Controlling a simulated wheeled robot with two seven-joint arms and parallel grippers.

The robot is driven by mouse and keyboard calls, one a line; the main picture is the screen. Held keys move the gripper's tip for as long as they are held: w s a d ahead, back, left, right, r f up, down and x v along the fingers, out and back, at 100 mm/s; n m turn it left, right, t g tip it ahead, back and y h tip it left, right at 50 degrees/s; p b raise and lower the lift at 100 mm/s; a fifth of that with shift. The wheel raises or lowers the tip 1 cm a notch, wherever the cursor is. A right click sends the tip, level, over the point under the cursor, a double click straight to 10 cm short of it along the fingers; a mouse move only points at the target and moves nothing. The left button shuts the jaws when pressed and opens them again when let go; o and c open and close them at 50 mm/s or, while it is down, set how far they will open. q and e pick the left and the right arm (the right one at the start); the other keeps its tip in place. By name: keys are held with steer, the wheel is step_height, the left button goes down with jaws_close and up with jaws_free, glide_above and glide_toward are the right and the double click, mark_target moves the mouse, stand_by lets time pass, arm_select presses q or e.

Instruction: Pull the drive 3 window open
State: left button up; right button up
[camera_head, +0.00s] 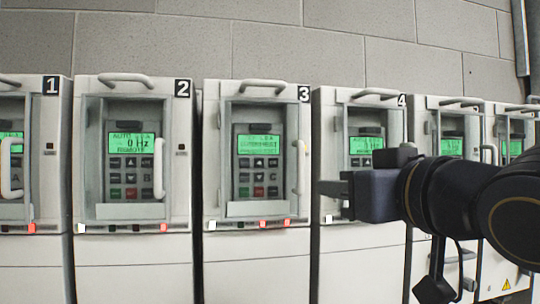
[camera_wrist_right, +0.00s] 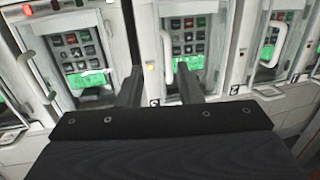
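The drive 3 cabinet (camera_head: 258,210) stands in the middle of the head view, its number at the top right. Its window (camera_head: 258,160) looks shut over a green display (camera_head: 258,144) and keypad. A white upright handle (camera_head: 300,167) is on the window's right side. My right gripper (camera_head: 335,195) is in front of drive 4, pointing left, to the right of the handle and apart from it. In the right wrist view its two fingers (camera_wrist_right: 158,85) are apart with nothing held between them. My left gripper is not in view.
Drive 1 (camera_head: 30,255), drive 2 (camera_head: 133,250) and drive 4 (camera_head: 362,235) stand in the same row, with more to the right. Curved bars (camera_head: 263,86) stick out at the cabinet tops. The row stands against a grey block wall (camera_head: 270,45).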

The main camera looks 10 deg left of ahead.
mark_target(303, 165)
steer(key=shift+y, duration=0.3)
steer(key=w+a+r+p, duration=0.1)
steer(key=w+a+r, duration=0.1)
steer(key=w+a, duration=0.1)
steer(key=w+a+p, duration=0.1)
steer(key=w, duration=0.1)
steer(key=shift+w+a+r+p, duration=0.15)
steer(key=shift+r+p, duration=0.15)
steer(key=shift+r, duration=0.1)
steer(key=shift+w+a+f, duration=0.1)
steer(key=shift+w+a, duration=0.1)
steer(key=shift+w, duration=0.3)
jaws_close()
